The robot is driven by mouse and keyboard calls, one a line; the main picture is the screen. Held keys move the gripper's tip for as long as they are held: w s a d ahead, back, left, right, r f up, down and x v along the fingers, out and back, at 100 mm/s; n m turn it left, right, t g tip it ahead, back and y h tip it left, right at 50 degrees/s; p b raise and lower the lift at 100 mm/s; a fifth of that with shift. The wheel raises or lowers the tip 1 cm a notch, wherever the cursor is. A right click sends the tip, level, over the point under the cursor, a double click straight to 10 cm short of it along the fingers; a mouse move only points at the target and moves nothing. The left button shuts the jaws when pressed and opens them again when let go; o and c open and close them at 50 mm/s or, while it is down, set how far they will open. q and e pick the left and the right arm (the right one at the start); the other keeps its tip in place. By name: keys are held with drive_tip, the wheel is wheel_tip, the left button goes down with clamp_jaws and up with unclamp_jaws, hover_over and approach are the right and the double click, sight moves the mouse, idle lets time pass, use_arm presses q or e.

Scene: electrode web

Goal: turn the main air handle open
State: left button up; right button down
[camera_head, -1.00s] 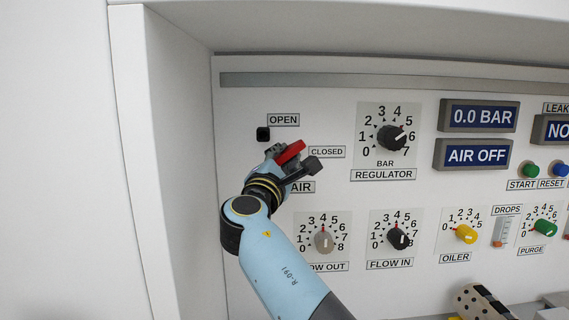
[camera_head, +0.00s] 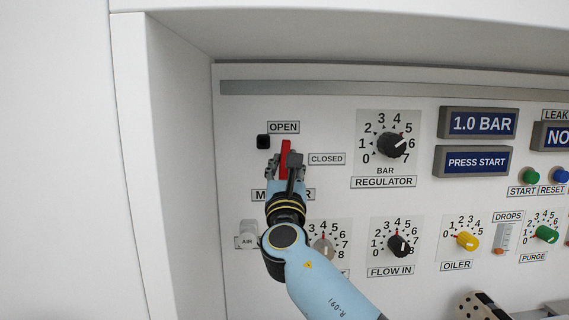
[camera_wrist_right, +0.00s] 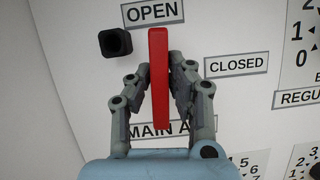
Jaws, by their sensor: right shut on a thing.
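The main air handle (camera_head: 285,158) is a red lever on the white panel. It now stands nearly upright, its top near the OPEN label (camera_head: 283,127). The CLOSED label (camera_head: 326,159) is to its right. My right gripper (camera_head: 285,170) is shut on the handle, with a finger on each side. In the right wrist view the red handle (camera_wrist_right: 159,75) runs up between the fingers of my right gripper (camera_wrist_right: 163,88). The upper display (camera_head: 478,123) reads 1.0 BAR and the lower display (camera_head: 476,161) reads PRESS START. My left gripper is not in view.
A small black block (camera_head: 263,141) sits left of the handle's top, apart from it. The regulator knob (camera_head: 391,146) is to the right. A row of knobs lies below, with the grey one (camera_head: 323,248) partly behind my right arm. The cabinet side wall (camera_head: 170,170) bounds the left.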

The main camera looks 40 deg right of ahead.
drive_tip(key=shift+f+n+t+y, duration=0.25)
drive_tip(key=shift+n+y, duration=0.25)
drive_tip(key=shift+n, duration=0.4)
drive_tip(key=c, duration=1.3)
unclamp_jaws()
drive_tip(key=shift+r, duration=0.2)
drive_tip(key=shift+o, duration=0.2)
drive_tip(key=v, duration=1.2)
drive_tip(key=shift+f, duration=0.15)
